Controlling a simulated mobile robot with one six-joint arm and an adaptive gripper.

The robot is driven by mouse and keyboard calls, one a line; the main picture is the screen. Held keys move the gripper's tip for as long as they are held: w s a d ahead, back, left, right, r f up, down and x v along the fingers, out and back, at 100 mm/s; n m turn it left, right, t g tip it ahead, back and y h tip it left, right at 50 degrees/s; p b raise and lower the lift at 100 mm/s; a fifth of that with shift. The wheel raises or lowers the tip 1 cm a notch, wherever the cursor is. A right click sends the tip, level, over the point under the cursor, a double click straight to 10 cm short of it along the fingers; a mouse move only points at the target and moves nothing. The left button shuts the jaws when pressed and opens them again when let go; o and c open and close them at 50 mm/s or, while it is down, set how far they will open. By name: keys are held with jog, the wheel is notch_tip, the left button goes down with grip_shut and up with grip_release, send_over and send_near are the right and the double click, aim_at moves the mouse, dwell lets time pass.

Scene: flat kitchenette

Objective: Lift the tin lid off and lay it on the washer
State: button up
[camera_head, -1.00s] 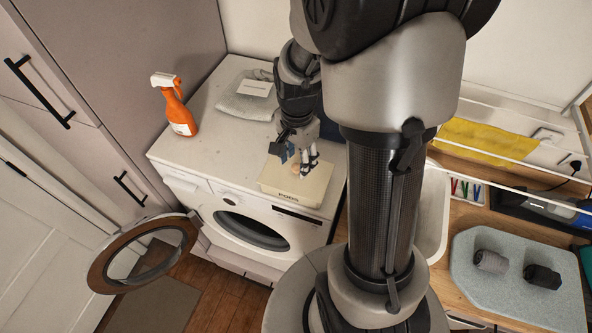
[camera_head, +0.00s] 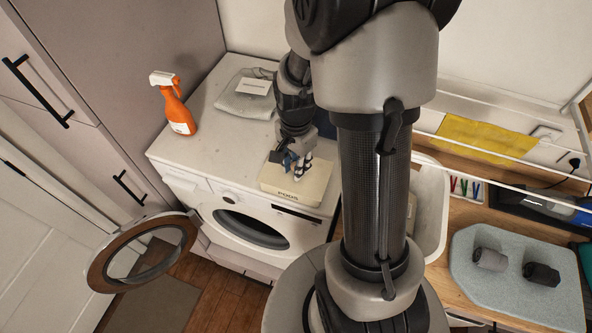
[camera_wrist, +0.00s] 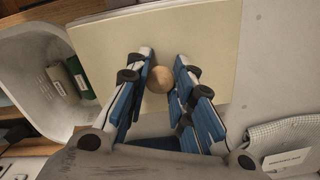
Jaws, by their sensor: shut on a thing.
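The cream tin (camera_head: 287,196) with dark lettering on its front stands on top of the white washer (camera_head: 205,125), near the front right. Its flat cream lid (camera_wrist: 205,40) fills the upper part of the wrist view and has a round wooden knob (camera_wrist: 160,79) on it. My gripper (camera_head: 298,174) is over the tin, pointing down. In the wrist view its blue-padded fingers (camera_wrist: 160,85) stand on both sides of the knob, shut on it. The lid appears to sit on the tin; I see no clear gap. The fingers hide the knob in the head view.
An orange spray bottle (camera_head: 175,104) and a grey folded cloth (camera_head: 246,95) with a white label stand on the washer's back left. The washer's left and middle top is clear. The round washer door (camera_head: 143,252) hangs open. A white basin (camera_head: 432,205) lies to the right.

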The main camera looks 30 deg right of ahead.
grip_shut()
jog(key=shift+r, duration=0.1)
